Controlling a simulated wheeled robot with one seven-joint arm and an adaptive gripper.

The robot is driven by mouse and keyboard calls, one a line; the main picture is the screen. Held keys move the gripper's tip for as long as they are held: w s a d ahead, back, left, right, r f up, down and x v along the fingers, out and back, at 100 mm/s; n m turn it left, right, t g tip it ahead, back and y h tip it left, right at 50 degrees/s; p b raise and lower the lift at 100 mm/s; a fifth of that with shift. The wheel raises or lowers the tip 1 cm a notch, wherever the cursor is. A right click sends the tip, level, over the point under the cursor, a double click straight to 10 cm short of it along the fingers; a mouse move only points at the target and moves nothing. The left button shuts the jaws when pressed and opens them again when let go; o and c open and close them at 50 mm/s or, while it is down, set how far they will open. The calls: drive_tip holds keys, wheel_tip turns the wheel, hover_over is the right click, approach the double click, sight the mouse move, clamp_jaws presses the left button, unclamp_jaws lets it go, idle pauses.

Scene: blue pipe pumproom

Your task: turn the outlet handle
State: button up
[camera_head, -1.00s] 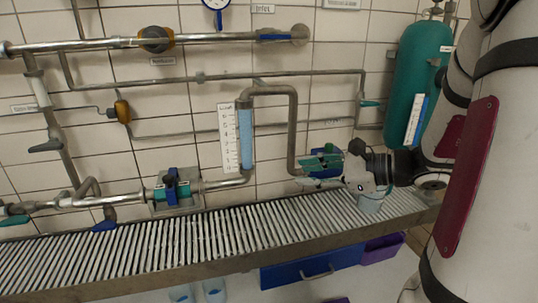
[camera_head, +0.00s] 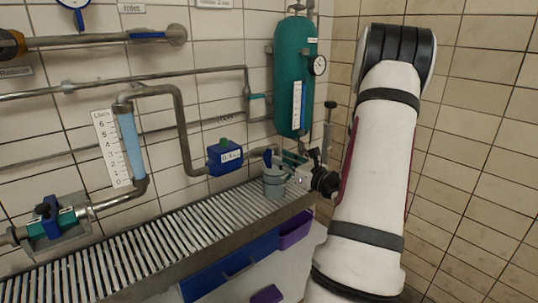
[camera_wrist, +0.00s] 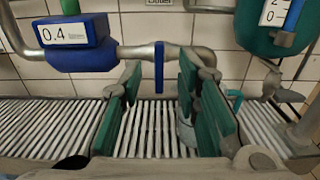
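The outlet handle (camera_wrist: 159,68) is a narrow blue lever on the grey pipe, seen edge-on and hanging down in the wrist view. A partly cut-off "Outlet" label is above it. In the head view the handle (camera_head: 267,157) is small and partly hidden by my gripper. My gripper (camera_wrist: 158,82) is open, with green finger pads on either side of the lever's line. Gaps show between the lever and both pads; I cannot tell how deep it sits between them. In the head view my gripper (camera_head: 290,160) is at the pipe's right end.
A blue flow meter box reading 0.4 (camera_wrist: 75,42) sits just left on the pipe. A grey cup (camera_head: 273,183) stands on the slatted grate (camera_head: 170,240) below. A green tank (camera_head: 294,75) with a gauge (camera_head: 318,65) is above. A tiled wall closes the right side.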

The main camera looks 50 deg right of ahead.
sight(271, 154)
drive_tip(key=x, duration=0.7)
drive_tip(key=shift+c, duration=0.6)
clamp_jaws()
